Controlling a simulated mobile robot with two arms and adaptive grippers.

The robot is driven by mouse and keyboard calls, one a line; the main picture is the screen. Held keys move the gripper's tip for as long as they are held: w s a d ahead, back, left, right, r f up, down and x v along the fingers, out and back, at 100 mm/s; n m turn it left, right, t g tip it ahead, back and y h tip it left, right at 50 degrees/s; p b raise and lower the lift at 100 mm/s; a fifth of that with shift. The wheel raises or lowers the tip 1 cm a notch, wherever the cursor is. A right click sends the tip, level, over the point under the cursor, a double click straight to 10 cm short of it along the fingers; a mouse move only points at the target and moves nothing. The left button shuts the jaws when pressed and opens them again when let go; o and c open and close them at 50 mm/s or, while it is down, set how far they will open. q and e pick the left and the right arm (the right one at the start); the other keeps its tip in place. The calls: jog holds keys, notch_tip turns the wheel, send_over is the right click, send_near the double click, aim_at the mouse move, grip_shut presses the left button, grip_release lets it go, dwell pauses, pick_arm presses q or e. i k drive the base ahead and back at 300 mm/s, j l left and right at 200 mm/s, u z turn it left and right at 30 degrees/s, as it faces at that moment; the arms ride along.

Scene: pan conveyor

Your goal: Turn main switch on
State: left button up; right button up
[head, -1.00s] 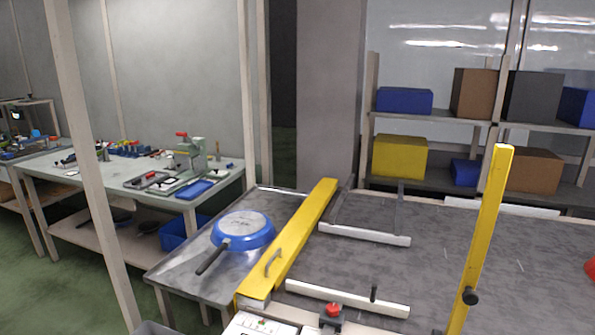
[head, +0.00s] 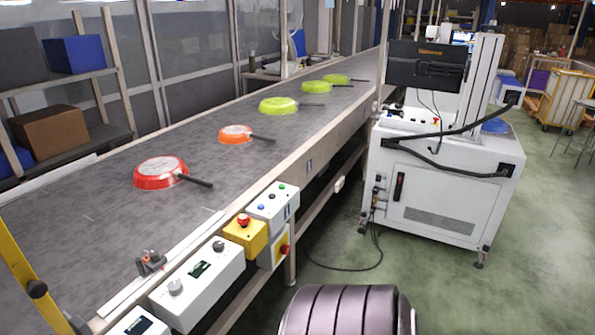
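A red rotary knob on a yellow plate, which looks like the main switch (head: 284,250), is on the side of a small white control box at the conveyor's near edge. Its setting is too small to read. Above it, the white control box (head: 273,205) carries blue and green buttons on top. Just left is a yellow box (head: 246,237) with a red mushroom button (head: 243,219). Neither of my grippers is in view, and nothing touches the switch.
The conveyor (head: 205,150) carries upturned red (head: 161,173), orange (head: 236,134) and green pans (head: 279,105). A white control unit (head: 202,283) with knobs is mounted along its edge. A white machine cabinet (head: 440,185) stands right. Green floor between is mostly clear, with a cable.

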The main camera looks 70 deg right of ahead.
aim_at(285, 249)
jog(key=z, duration=2.2)
jog(key=l+u, duration=0.15)
jog(key=l, duration=0.3)
